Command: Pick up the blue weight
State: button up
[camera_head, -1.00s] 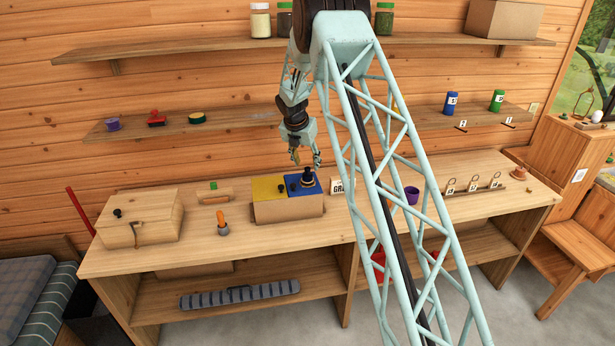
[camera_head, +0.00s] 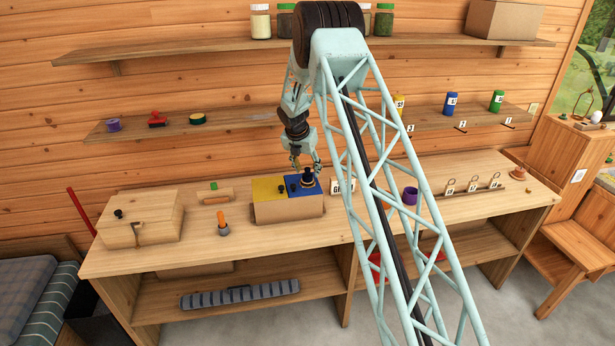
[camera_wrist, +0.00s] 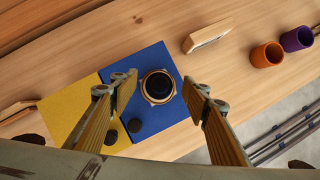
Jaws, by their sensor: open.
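A blue cylinder (camera_head: 450,104) with a white label, likely the blue weight, stands upright on the lower wall shelf at right. My gripper (camera_head: 306,164) is away to its left, above a box with a yellow lid and a blue lid (camera_head: 301,193). In the wrist view my gripper (camera_wrist: 157,88) is open and empty, its fingers spread on either side of a round dark object with a brass-coloured rim (camera_wrist: 158,86). That object stands on the blue lid (camera_wrist: 150,120); it also shows in the head view (camera_head: 307,179). No blue cylinder shows in the wrist view.
A purple cup (camera_head: 410,195) and several ringed tags stand on the bench (camera_head: 130,263) at right. An orange cup (camera_wrist: 267,55) shows in the wrist view. My arm hides part of the bench.

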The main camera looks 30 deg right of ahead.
jog(key=shift+w+d+f, duration=0.15)
jog(key=shift+f, duration=0.35)
jog(key=shift+c, duration=0.6)
jog(key=c, duration=1.2)
jog(key=shift+o, duration=0.2)
jog(key=shift+r, duration=0.15)
jog(key=shift+r+b, duration=0.3)
jog(key=shift+r, duration=1.35)
jog(key=s+a+b, duration=0.1)
jog(key=s, duration=0.6)
jog(key=s+a+r+b, duration=0.1)
jog(key=s+a+b, duration=0.1)
jog(key=s, duration=0.6)
jog(key=shift+s+a+r, duration=0.25)
jog(key=shift+s+a, duration=0.05)
